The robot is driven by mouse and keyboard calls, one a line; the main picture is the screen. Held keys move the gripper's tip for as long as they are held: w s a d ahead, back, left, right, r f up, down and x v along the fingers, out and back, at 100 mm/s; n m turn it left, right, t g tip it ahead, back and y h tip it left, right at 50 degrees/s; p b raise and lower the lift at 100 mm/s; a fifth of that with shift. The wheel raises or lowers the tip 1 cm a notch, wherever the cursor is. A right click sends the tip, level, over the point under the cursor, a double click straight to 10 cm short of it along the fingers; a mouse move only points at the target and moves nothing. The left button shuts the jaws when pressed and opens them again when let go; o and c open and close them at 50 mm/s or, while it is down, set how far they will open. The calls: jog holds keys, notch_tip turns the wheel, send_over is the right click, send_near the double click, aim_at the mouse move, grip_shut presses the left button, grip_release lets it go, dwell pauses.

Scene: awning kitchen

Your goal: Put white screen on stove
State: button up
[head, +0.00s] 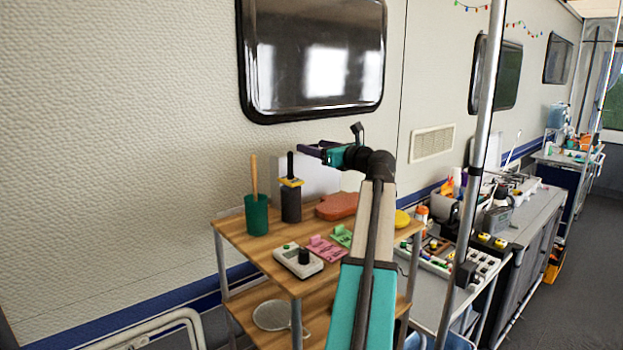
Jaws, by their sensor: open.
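A round, pale flat disc with a thin rim (272,315), which looks like the white screen, lies on the lower shelf of a wooden rack at the lower left. Part of that shelf is hidden by the upper shelf and my arm. My gripper (312,150) has purple fingers and points left, high above the upper shelf and well away from the disc. It is open and holds nothing visible. The stove cannot be made out clearly; a grey counter (535,215) with cluttered items stands at the right.
A metal pole (484,110) stands right of the rack. Grey floor is clear at far right.

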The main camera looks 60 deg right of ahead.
jog(key=shift+w+d, duration=0.15)
jog(key=shift+w, duration=0.35)
jog(key=p+x, duration=0.2)
jog(key=x, duration=0.3)
jog(key=shift+w, duration=0.1)
dwell(0.6)
grip_shut()
jog(key=shift+r, duration=0.15)
notch_tip(320, 180, up, 10)
jog(key=b, duration=0.2)
dwell(0.6)
dwell(0.5)
